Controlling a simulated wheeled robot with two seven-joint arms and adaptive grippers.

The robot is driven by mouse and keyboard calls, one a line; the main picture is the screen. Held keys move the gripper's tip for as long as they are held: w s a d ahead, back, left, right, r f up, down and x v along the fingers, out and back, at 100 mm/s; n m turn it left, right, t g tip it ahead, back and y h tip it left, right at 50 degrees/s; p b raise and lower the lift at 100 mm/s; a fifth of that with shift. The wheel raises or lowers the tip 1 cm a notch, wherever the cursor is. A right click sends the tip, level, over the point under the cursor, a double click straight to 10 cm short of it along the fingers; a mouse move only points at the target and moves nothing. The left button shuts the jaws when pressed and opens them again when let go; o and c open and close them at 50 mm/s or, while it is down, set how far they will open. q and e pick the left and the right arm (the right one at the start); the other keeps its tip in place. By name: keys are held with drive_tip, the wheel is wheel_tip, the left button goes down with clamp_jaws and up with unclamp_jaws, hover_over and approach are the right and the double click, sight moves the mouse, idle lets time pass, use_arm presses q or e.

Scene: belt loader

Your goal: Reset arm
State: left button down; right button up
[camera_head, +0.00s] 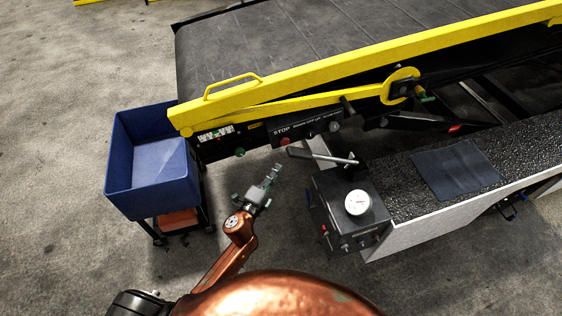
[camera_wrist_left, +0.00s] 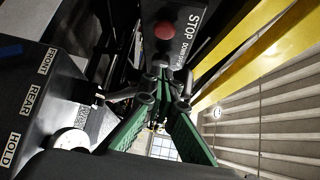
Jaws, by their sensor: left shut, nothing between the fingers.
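My left gripper (camera_head: 269,180) reaches up from the bottom of the head view on a copper-coloured arm. Its fingers are shut with nothing between them. It hangs in free space between the blue bin and the control box, below the belt loader's side panel. In the left wrist view the gripper (camera_wrist_left: 160,90) shows green finger pads in front of a red button (camera_wrist_left: 164,31) beside the word STOP. I cannot tell from these frames whether the fingertips touch anything. My right gripper is not in view.
The belt loader (camera_head: 330,75) with its yellow rail fills the upper right. A blue bin (camera_head: 120,165) on a cart stands to the left. A control box (camera_head: 350,215) with a round gauge (camera_head: 357,202) and a lever (camera_head: 322,157) stands to the right. Concrete floor is clear at left.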

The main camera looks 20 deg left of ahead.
use_arm(q)
drive_tip(key=shift+s+a, duration=0.15)
drive_tip(key=shift+s, duration=0.8)
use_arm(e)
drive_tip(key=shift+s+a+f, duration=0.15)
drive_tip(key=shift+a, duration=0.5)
